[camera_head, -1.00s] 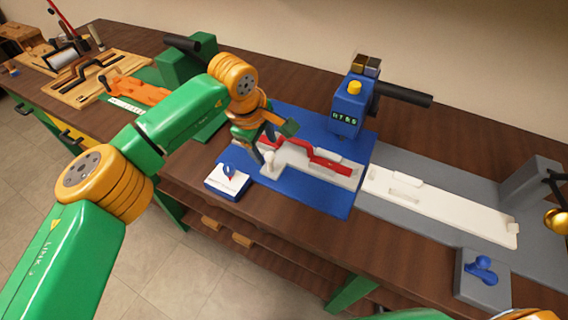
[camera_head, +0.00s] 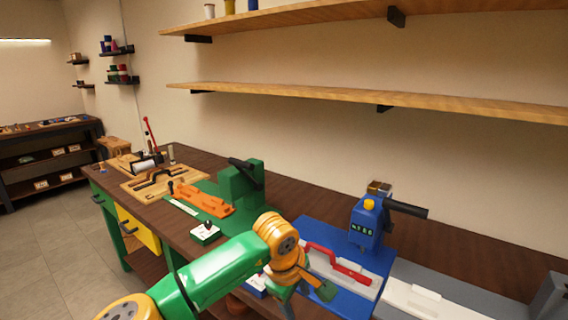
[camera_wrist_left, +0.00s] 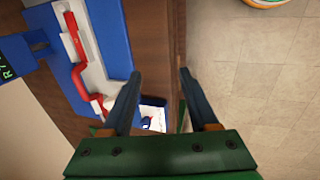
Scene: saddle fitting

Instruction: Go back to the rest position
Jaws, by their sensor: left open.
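A red handle (camera_head: 338,262) lies on a pale fixture on a blue plate (camera_head: 314,231), beside the gripper; the red handle also shows at the left of the wrist view (camera_wrist_left: 77,60). A small blue and white block (camera_wrist_left: 151,116) shows lower down between the fingers, beyond them. My right gripper is not in view.
A blue device with a display (camera_head: 365,225) stands behind the plate. A grey base with a white strip (camera_head: 430,303) is to the right. A green stand (camera_head: 240,185) with an orange part (camera_head: 208,197) is to the left. Wooden shelves (camera_head: 350,97) hang above; tiled floor (camera_wrist_left: 245,90) lies in front.

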